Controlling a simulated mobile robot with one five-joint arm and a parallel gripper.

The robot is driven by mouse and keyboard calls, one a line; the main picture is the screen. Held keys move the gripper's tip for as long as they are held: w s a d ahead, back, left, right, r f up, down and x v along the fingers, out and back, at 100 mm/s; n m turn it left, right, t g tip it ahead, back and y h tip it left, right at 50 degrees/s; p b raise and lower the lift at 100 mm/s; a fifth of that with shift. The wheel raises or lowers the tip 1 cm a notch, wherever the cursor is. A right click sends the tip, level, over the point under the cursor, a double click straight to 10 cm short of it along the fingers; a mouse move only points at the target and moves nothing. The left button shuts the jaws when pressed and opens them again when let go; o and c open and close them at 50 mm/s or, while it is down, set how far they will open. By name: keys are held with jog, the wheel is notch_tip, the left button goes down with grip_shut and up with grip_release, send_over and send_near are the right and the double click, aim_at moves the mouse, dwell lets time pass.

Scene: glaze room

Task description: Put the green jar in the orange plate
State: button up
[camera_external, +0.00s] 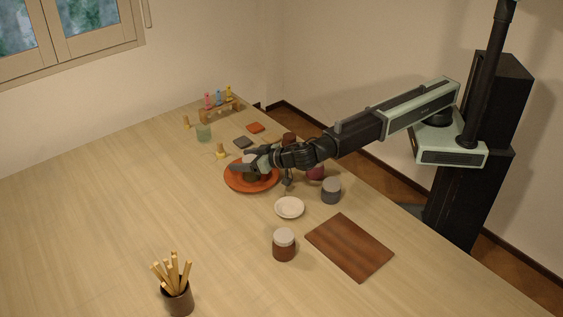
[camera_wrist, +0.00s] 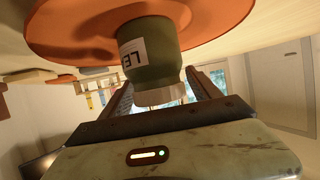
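The green jar (camera_wrist: 148,55), with a pale lid and a white label, is in the orange plate (camera_wrist: 210,20). The wrist view shows the jar upside down, its base against the plate. In the external view the jar (camera_external: 252,177) is partly hidden by my gripper (camera_external: 247,168), which is low over the orange plate (camera_external: 233,183). In the wrist view the fingers of my gripper (camera_wrist: 160,92) lie on either side of the jar near its lid. Whether they press on it is unclear.
A white saucer (camera_external: 289,208), a grey jar (camera_external: 331,190) and a dark red jar (camera_external: 315,173) are near my arm. A brown jar (camera_external: 284,250), a brown board (camera_external: 350,247) and a cup of sticks (camera_external: 178,300) are closer to the camera. The table's left is clear.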

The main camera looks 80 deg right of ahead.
jog(key=shift+s+a+r+p, duration=0.1)
jog(key=shift+s+r+p, duration=0.15)
jog(key=shift+r+p, duration=0.1)
jog(key=p+v, duration=0.4)
jog(key=v, duration=0.6)
jog(key=shift+s+a+r, duration=0.1)
jog(key=shift+s+a, duration=0.05)
jog(key=shift+s, duration=0.15)
jog(key=shift+s+a, duration=0.15)
jog(key=shift+s, duration=0.2)
